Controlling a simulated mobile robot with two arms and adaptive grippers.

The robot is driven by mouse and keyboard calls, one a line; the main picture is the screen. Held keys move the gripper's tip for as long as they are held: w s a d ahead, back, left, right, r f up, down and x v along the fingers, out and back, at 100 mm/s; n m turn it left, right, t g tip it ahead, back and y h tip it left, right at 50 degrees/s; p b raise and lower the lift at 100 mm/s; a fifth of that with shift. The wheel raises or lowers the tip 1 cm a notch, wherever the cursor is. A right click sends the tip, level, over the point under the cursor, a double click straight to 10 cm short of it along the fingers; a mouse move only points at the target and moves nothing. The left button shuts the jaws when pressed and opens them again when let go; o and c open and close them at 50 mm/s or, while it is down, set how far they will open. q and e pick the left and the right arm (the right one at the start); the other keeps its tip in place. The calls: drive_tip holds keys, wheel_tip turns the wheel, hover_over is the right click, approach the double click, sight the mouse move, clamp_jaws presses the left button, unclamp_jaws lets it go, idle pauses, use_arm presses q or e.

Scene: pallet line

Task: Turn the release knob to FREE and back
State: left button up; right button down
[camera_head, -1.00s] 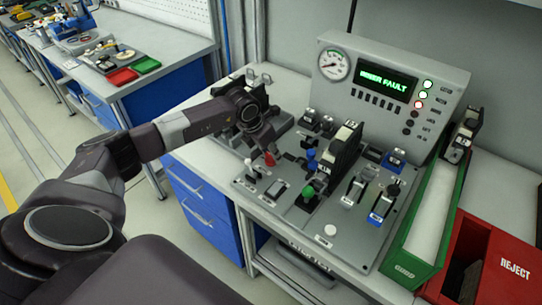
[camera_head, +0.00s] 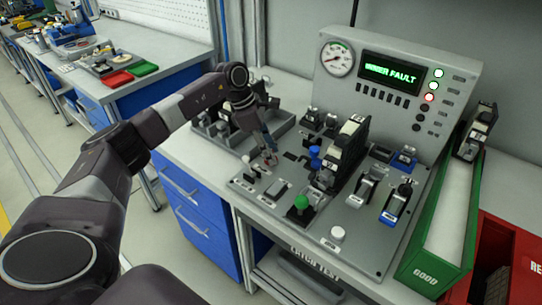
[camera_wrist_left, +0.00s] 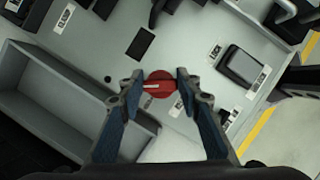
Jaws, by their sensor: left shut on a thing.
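The release knob (camera_wrist_left: 160,87) is a round red knob with a pale pointer line, on the grey panel. In the left wrist view it sits between the two fingertips of my left gripper (camera_wrist_left: 161,84), which is shut on it. The pointer line lies roughly along the line between the fingertips. In the head view my left gripper (camera_head: 268,157) reaches down to the panel's left part and mostly hides the knob. The small labels around the knob are too small to read. My right gripper is not in view.
The panel (camera_head: 352,252) carries a green button (camera_head: 301,203), a white button (camera_head: 337,233) and several switches and clamps. Behind it a display (camera_head: 391,76) reads a fault message. A green GOOD chute (camera_head: 432,262) and a red bin (camera_head: 507,245) stand at the right. A grey open tray (camera_wrist_left: 50,100) adjoins the panel.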

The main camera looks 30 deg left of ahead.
use_arm(q)
drive_tip(key=shift+m+b, duration=0.3)
drive_tip(key=shift+m, duration=0.4)
drive_tip(key=shift+r, duration=0.1)
drive_tip(key=o, duration=1.2)
drive_tip(key=shift+c, duration=0.2)
drive_tip(key=shift+a, duration=0.1)
drive_tip(key=v, duration=1.2)
drive_tip(key=shift+w, duration=0.15)
drive_tip(key=shift+a, duration=0.1)
